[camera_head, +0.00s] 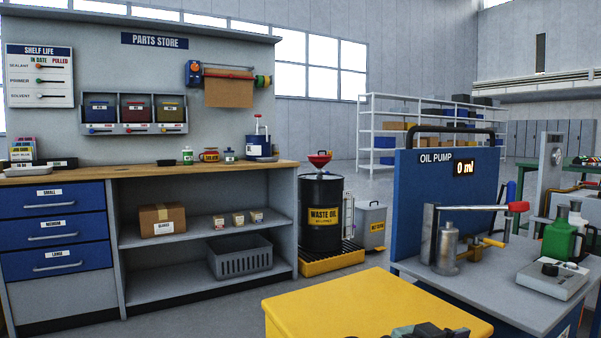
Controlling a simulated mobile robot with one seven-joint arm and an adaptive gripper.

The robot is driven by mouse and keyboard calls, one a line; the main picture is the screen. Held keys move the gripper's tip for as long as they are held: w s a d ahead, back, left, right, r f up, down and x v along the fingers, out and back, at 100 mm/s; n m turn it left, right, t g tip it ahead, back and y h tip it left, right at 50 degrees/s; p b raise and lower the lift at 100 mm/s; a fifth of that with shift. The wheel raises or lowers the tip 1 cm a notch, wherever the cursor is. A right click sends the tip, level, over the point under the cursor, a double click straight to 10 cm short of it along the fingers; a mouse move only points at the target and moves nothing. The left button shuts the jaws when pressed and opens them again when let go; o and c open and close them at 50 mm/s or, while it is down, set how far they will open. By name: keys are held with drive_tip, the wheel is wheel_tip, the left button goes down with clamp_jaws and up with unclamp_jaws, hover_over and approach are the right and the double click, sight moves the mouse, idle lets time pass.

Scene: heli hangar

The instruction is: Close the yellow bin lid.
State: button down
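A yellow-olive bin (172,111) sits at the right end of a grey three-bay rack (135,128) on the wall, beside a red bin (136,111) and a blue bin (99,111). It is small and far off, and I cannot tell how its lid stands. A dark part at the bottom edge (425,331) looks like my gripper. It is cut off by the frame, its fingers cannot be made out, and it is far from the rack.
A wooden-topped workbench (180,166) with blue drawers (56,230) stands below the rack. Small bottles and a blue-white canister (258,147) stand on its right half. A black waste oil drum (322,215) is right of it. An oil pump stand (450,180) fills the right.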

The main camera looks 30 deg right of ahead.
wheel_tip(320, 180, down, 7)
drive_tip(key=m+b, duration=0.1)
drive_tip(key=b, duration=0.2)
drive_tip(key=shift+s+r+t, duration=0.2)
drive_tip(key=shift+s+t, duration=0.1)
drive_tip(key=shift+s, duration=0.15)
drive_tip(key=shift+f, duration=0.1)
